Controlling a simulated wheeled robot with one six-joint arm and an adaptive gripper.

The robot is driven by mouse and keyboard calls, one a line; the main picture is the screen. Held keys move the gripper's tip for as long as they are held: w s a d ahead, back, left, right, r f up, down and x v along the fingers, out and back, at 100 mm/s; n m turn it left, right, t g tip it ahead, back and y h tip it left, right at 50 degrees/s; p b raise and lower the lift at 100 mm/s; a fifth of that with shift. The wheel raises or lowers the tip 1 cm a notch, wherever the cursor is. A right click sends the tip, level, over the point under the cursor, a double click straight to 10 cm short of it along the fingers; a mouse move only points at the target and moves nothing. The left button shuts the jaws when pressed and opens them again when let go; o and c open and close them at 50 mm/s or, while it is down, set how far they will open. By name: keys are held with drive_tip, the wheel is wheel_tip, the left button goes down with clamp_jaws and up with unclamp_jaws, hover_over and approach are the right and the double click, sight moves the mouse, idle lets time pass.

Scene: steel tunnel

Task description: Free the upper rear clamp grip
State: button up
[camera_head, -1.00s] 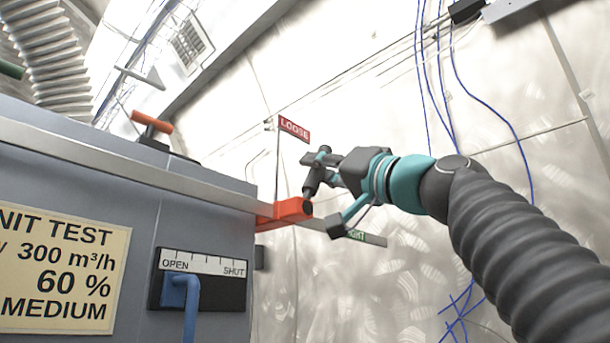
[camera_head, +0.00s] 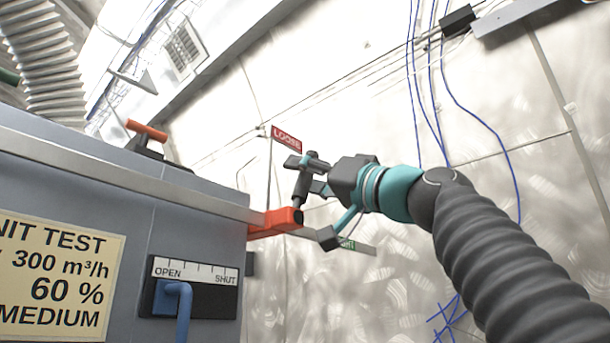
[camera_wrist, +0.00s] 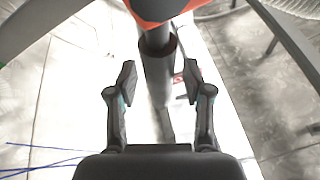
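The orange-red clamp block (camera_head: 272,222) sticks out from the right end of the cabinet's top rail. Its dark grey cylindrical grip (camera_head: 301,192) rises from the block's end, beneath a red LOOSE sign (camera_head: 287,138). My gripper (camera_head: 310,200) is at the grip, coming from the right. In the wrist view, my gripper (camera_wrist: 158,88) has its fingers apart, one on each side of the grey grip (camera_wrist: 158,72). Light gaps show beside the grip, and orange (camera_wrist: 155,8) shows above it.
The grey cabinet (camera_head: 135,215) fills the left, with a blue lever (camera_head: 178,305) at the OPEN end of its scale. Another orange handle (camera_head: 147,130) stands on top. Blue cables (camera_head: 490,115) hang on the right wall. Space right of the clamp looks clear.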

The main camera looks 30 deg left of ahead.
drive_tip(key=shift+d, duration=0.25)
drive_tip(key=v, duration=1.1)
drive_tip(key=shift+d+f, duration=0.2)
drive_tip(key=shift+d, duration=0.05)
drive_tip(key=shift+s, duration=0.15)
idle(0.5)
